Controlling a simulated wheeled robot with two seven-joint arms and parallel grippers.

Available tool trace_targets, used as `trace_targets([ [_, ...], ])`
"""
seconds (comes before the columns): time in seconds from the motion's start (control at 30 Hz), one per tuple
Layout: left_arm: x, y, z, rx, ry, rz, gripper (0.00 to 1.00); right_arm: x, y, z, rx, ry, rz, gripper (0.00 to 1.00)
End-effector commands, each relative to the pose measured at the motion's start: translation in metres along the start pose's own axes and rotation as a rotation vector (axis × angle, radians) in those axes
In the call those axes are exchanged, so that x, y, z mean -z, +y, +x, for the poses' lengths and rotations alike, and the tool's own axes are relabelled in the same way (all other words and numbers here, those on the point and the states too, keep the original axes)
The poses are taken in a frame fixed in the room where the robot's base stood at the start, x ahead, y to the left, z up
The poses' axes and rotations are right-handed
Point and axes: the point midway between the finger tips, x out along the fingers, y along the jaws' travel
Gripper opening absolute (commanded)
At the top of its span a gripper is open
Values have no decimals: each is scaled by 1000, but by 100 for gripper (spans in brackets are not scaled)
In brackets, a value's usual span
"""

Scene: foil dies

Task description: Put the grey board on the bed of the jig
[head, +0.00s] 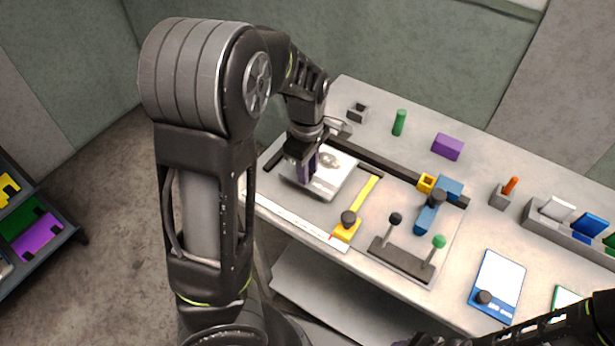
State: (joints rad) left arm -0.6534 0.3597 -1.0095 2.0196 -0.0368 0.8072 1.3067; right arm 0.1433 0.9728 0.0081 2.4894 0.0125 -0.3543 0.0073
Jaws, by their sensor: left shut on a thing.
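The grey board (338,180) is a pale square plate with a rounded mark, at the left part of the jig (398,215) in the head view. My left gripper (304,178) points down and is shut on the board's left side, hiding part of it. The board is over the jig's bed (318,209); I cannot tell whether it touches it. The jig has a yellow arm (366,198) with a black knob and a blue clamp (427,216). Only part of my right gripper (420,341) shows at the bottom edge, its fingertips unclear.
A black-knobbed lever (395,219) and a green-knobbed lever (438,242) stand at the jig's front. A green cylinder (400,122) and purple block (447,147) are behind. A blue-edged white panel (498,282) lies right. A rack (32,235) stands far left.

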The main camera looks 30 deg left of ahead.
Motion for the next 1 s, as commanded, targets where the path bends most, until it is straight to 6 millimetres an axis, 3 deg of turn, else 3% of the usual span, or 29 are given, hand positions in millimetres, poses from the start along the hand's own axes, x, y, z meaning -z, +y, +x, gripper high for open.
trace_targets([
  [0.2,0,-2,30,4,1,-2,0,0,1,4,1,1,-1,36],
  [0.5,0,-1,33,1,0,0,0,0,1,4,2,2,-1,36],
  [0.53,0,-1,33,2,0,0,27,0,1,4,2,2,-1,36],
  [0.8,0,-1,33,2,0,0,48,1,1,4,2,2,-1,36],
  [1.0,0,-1,33,2,0,-1,48,1,1,4,1,2,-1,36],
])
